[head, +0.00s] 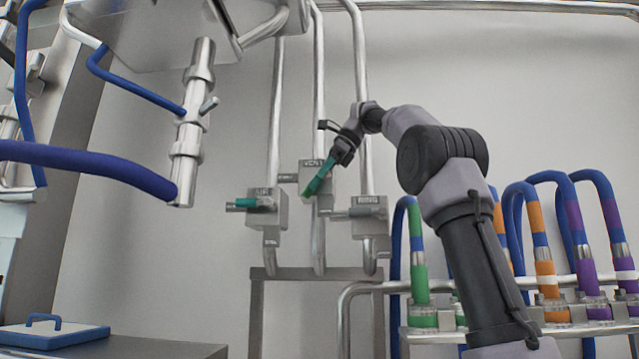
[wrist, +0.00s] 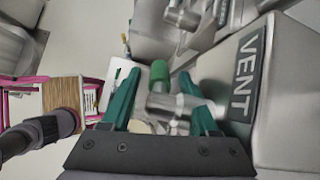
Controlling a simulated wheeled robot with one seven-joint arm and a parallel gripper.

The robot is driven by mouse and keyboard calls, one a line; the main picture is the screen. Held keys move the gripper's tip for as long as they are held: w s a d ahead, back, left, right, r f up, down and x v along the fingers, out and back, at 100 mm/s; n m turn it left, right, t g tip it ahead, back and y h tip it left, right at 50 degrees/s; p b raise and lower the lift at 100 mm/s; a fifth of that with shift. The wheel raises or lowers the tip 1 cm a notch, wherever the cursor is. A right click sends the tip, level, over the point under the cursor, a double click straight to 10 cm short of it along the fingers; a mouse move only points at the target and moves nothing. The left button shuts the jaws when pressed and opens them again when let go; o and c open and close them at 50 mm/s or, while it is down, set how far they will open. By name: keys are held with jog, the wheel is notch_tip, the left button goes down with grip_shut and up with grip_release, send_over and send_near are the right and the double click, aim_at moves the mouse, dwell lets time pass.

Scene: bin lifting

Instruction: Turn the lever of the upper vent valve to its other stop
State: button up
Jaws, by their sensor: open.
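The upper vent valve (head: 311,168) is a grey metal box labelled VENT, the middle and highest of three valves on the pipes in the head view. Its box (wrist: 285,100) fills the right of the wrist view. Its lever (wrist: 160,76) has a green grip on a metal stem and lies between my two teal fingers. My gripper (head: 314,187) is open at the front of the valve; the wrist view shows it too (wrist: 161,85), with gaps on both sides of the lever. In the head view my fingers hide part of the valve, so the lever's direction is unclear there.
A lower-left valve (head: 265,203) has a teal-green-tipped lever pointing left. The valve labelled RING (head: 369,215) is at the lower right. Vertical pipes run behind the valves. Colour-banded hoses (head: 540,245) stand at right; a blue hose (head: 90,168) crosses at left.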

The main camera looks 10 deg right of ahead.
jog(key=shift+r, duration=0.1)
jog(key=shift+d+r, duration=0.25)
jog(key=shift+s+d+r, duration=0.2)
jog(key=shift+d+r, duration=0.25)
jog(key=shift+d, duration=0.1)
jog(key=shift+s+d+r, duration=0.15)
jog(key=shift+d+r, duration=0.25)
jog(key=shift+d, duration=0.15)
jog(key=s+d, duration=0.1)
jog(key=d, duration=0.1)
jog(key=s+d, duration=0.1)
jog(key=d, duration=0.5)
jog(key=shift+s, duration=0.4)
jog(key=shift+s+d, duration=0.2)
jog(key=shift+d, duration=0.4)
jog(key=shift+s+d, duration=0.2)
jog(key=shift+d, duration=0.4)
